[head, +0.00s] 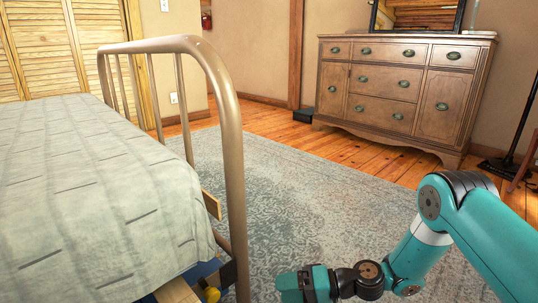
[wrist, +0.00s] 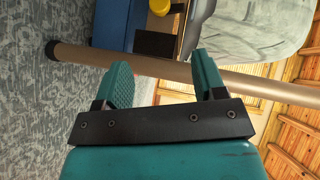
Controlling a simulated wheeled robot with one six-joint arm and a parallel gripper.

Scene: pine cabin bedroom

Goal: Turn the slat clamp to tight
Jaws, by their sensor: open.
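A yellow knob (head: 212,294), which looks like the slat clamp's handle, shows low under the bed's near corner in the head view. It also shows at the top edge of the wrist view (wrist: 160,6), partly cut off. How it is turned cannot be told. My gripper (wrist: 163,76) is open and empty in the wrist view. The bed's metal tube (wrist: 270,86) crosses behind its fingers, and the knob lies farther off. In the head view my gripper is low in the picture, to the right of the knob and apart from it.
The bed's metal end frame (head: 229,130) stands between the mattress cover (head: 90,190) and the open rug (head: 300,190). A wooden slat end (head: 212,204) sticks out beside the cover. A blue part (wrist: 112,22) and a dark plate (wrist: 153,43) are near the knob. A dresser (head: 390,90) stands at the back.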

